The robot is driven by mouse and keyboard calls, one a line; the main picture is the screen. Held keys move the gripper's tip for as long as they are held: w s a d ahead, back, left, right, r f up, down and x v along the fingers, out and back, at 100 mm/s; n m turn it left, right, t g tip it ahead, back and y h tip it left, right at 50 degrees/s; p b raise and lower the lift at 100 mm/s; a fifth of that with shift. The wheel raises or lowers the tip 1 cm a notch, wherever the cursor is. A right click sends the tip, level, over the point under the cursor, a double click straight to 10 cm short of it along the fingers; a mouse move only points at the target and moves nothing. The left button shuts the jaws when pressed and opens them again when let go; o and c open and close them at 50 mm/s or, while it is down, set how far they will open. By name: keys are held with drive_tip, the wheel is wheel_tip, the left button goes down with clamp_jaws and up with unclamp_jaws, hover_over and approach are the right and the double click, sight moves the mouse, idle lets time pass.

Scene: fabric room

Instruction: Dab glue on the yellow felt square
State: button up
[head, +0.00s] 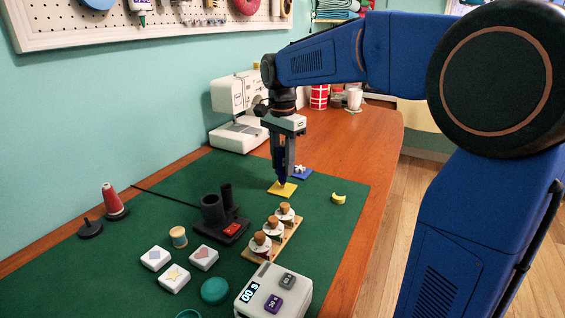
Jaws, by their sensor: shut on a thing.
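The yellow felt square (275,190) lies flat on the green mat below my gripper. My gripper (285,168) points straight down over it and is shut on a slim dark blue glue applicator (281,173). The applicator is upright between the fingers, partly hidden by them. Its lower end is at or just above the yellow square; I cannot tell whether it touches.
A blue felt square (306,174) with a white piece on it lies just behind. A yellow crescent (338,198) is to the right. A wooden rack (253,255) of corked jars, a black holder (232,234) and a timer (262,300) stand nearer. A sewing machine (234,135) stands behind left.

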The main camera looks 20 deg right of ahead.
sight(282, 146)
drive_tip(key=shift+r, duration=0.1)
drive_tip(key=shift+r, duration=2.9)
